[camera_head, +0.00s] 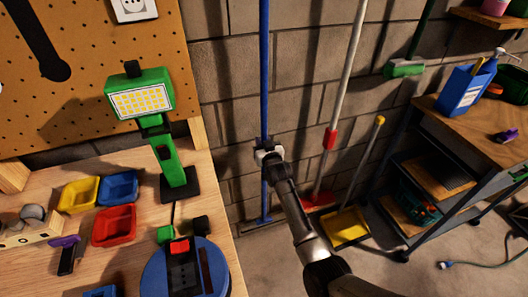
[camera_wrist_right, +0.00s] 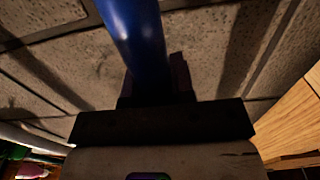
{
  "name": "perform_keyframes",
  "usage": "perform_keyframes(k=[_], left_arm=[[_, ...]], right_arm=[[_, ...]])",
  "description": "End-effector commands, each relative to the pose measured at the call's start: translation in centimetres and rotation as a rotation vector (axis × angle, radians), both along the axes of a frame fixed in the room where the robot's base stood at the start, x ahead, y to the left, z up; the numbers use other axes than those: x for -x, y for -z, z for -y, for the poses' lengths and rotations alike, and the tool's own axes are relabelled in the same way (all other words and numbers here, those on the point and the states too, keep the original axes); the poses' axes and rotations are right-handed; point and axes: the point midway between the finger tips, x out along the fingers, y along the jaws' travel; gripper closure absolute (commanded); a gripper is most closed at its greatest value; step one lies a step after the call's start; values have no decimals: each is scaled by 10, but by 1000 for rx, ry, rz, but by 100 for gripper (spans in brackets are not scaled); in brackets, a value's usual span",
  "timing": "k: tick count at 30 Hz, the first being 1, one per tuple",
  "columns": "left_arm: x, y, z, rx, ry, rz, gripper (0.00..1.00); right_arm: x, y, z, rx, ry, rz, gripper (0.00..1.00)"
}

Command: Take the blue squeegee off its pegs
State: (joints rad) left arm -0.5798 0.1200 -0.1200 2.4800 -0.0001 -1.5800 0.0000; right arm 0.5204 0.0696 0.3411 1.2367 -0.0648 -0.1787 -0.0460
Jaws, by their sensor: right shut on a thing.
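The blue squeegee (camera_head: 264,75) stands upright along the grey block wall, its long handle running out of the top of the head view. Its wide lower end is low down, close to the wall. My right gripper (camera_head: 266,153) is shut on the handle, about midway down the part that shows. In the right wrist view the blue handle (camera_wrist_right: 136,38) runs down between the dark fingers of my right gripper (camera_wrist_right: 155,92). The pegs are not in view. My left gripper is not in view.
A pale pole with a red foot (camera_head: 330,138) leans to the right, beside a yellow dustpan (camera_head: 347,224). A green broom (camera_head: 404,68) hangs further right. The workbench (camera_head: 226,252) with a green lamp (camera_head: 176,168) is at left; a shelved cart (camera_head: 425,104) is at right.

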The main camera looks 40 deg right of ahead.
Motion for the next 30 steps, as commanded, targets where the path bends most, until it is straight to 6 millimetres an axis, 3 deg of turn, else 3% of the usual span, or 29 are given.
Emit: perform_keyframes(k=[17,30], left_arm=[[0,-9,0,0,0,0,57],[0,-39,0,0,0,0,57]], right_arm=[[3,-11,-1,1,0,4,100],[5,-79,-2,1,0,4,100]])
